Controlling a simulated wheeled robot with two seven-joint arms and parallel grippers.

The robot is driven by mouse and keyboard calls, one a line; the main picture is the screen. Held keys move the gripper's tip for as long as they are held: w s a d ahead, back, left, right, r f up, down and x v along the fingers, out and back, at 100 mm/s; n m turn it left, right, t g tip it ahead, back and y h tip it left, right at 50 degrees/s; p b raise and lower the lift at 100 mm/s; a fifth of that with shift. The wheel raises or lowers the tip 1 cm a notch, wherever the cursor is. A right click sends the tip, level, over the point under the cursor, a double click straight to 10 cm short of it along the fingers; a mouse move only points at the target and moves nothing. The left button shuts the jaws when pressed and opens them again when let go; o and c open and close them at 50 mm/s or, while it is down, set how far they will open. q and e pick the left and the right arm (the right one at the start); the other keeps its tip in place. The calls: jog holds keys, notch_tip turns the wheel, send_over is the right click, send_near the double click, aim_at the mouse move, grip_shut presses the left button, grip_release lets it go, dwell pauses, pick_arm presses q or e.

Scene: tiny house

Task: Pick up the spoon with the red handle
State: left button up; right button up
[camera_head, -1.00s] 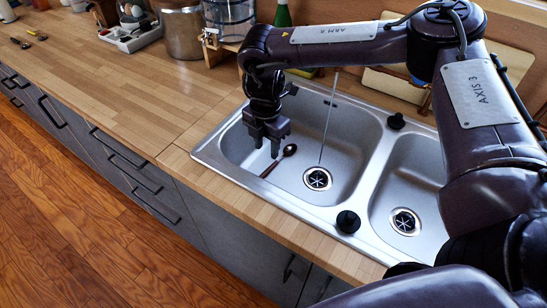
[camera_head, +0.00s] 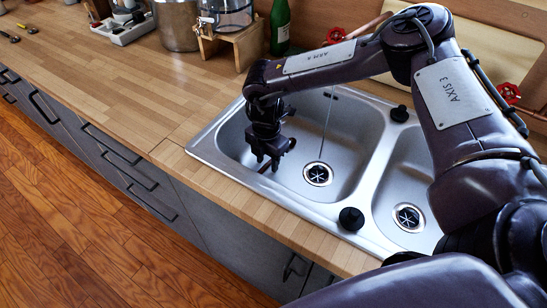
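The right gripper (camera_head: 268,163) points down into the left sink basin (camera_head: 347,150), low over its floor and left of the drain. The spoon lies on the basin floor at this spot. The gripper covers most of it, and only a thin dark reddish bit of its handle (camera_head: 264,168) seems to show beside the fingertips. The fingers are small and dark here. I cannot tell whether they are apart or closed on the handle. The left gripper is not in view.
A thin stream falls towards the left drain (camera_head: 318,173). Black knobs (camera_head: 351,218) stand on the sink rim. The right basin (camera_head: 405,180) is partly behind my arm. A green bottle (camera_head: 280,28), a metal pot (camera_head: 177,24) and a wooden stand (camera_head: 232,44) are at the back. The left counter (camera_head: 120,85) is mostly clear.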

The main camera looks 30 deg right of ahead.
grip_shut()
jog(key=shift+r, duration=0.1)
dwell(0.3)
